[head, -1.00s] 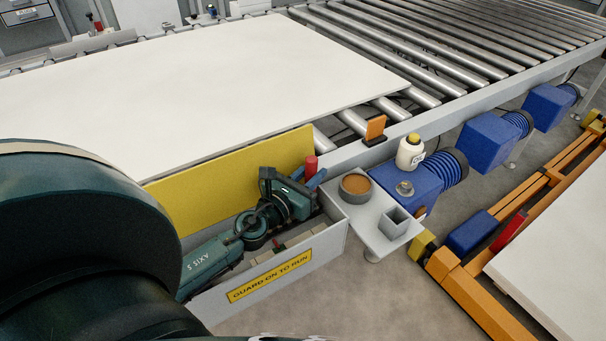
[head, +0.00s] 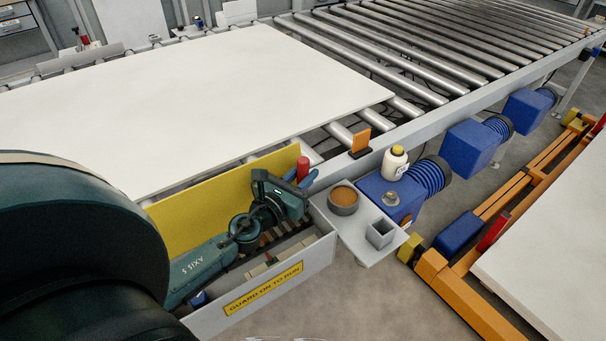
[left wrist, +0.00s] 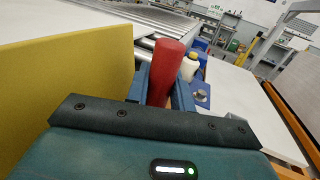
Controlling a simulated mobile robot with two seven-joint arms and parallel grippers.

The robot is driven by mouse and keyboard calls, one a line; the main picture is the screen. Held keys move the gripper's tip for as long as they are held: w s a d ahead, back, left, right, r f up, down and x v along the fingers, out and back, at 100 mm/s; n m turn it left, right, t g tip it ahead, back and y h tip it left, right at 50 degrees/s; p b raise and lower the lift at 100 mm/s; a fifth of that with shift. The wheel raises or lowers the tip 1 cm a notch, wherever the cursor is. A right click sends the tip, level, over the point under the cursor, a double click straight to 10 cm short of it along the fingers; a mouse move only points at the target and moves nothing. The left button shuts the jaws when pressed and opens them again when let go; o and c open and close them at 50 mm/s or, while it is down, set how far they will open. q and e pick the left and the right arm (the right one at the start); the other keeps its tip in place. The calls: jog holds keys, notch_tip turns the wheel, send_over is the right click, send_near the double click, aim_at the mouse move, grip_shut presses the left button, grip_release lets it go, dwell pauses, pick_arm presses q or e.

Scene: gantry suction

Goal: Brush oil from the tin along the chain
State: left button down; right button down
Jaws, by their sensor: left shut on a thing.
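My left gripper (head: 301,177) is at the far right end of the open guard box (head: 270,290), with its blue fingers shut on a red handle (head: 303,167). In the left wrist view the red handle (left wrist: 166,72) stands up between the fingers; its lower end, with any bristles, is hidden. The round grey tin (head: 343,206) holds brown oil and stands on a small shelf (head: 365,249) right of the gripper, apart from it. Part of what looks like the chain (head: 283,230) shows inside the box, under my left arm, which covers much of it. My right gripper is not seen.
A yellow guard plate (head: 205,213) stands up behind the box. An empty square holder (head: 380,235) is on the shelf's front. A white bottle (head: 394,164) and an orange bracket (head: 360,140) are behind the tin. A large white panel (head: 200,100) lies on the rollers.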

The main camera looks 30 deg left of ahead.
aim_at(303, 160)
pick_arm(q)
jog(key=shift+r+p, duration=0.5)
jog(key=shift+r, duration=0.4)
notch_tip(303, 160, up, 3)
jog(key=p, duration=0.3)
jog(key=shift+r, duration=0.1)
